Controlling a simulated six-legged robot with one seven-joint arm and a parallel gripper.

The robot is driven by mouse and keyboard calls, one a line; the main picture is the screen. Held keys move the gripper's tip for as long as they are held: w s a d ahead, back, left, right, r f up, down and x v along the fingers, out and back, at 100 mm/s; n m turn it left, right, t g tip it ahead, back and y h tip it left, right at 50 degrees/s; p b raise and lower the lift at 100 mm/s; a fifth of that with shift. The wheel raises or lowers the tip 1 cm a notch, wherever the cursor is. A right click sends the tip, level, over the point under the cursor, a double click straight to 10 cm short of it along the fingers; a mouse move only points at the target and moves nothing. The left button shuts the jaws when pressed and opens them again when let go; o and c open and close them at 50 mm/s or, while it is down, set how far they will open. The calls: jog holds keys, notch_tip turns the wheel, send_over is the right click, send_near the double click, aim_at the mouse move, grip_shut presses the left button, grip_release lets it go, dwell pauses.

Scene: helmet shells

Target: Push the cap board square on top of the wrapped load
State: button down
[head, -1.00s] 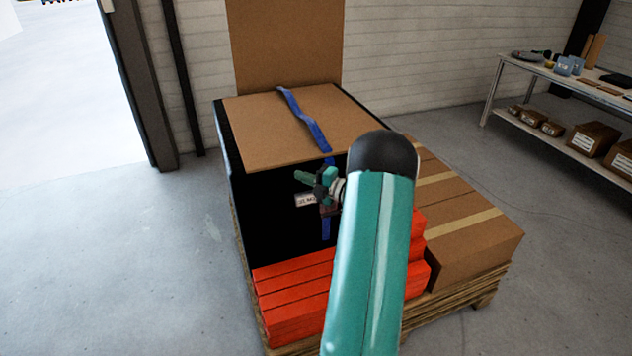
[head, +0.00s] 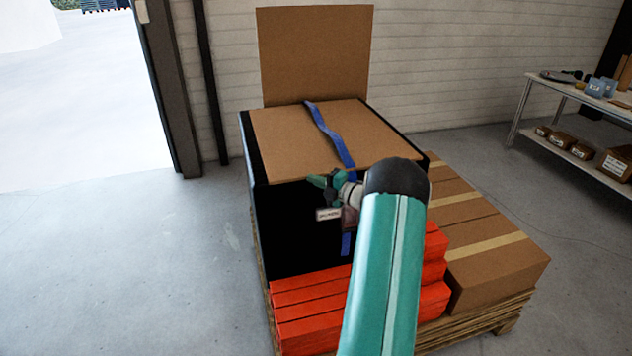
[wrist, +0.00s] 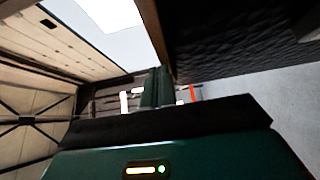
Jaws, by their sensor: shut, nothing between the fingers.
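The cap board (head: 285,140) is a flat brown sheet lying on the black wrapped load (head: 295,235). It sits slightly turned: a black strip of the load's top shows along its left side and at its back right. A blue strap (head: 325,130) crosses the board and hangs down the load's front. My gripper (head: 318,182) is shut and empty, in front of the load near the board's front edge; I cannot tell if it touches. In the wrist view the shut fingers (wrist: 157,88) point away beside the dark quilted wrap (wrist: 235,35).
Red boxes (head: 320,300) are stacked in front of the load, and brown cartons (head: 490,255) lie to its right, all on a wooden pallet (head: 490,325). A tall brown panel (head: 315,55) stands behind. A shelf (head: 560,90) is at far right. Floor at left is clear.

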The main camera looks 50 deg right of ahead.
jog(key=shift+w+d, duration=0.5)
jog(key=shift+w, duration=0.15)
jog(key=shift+s+a, duration=0.1)
jog(key=shift+a, duration=0.05)
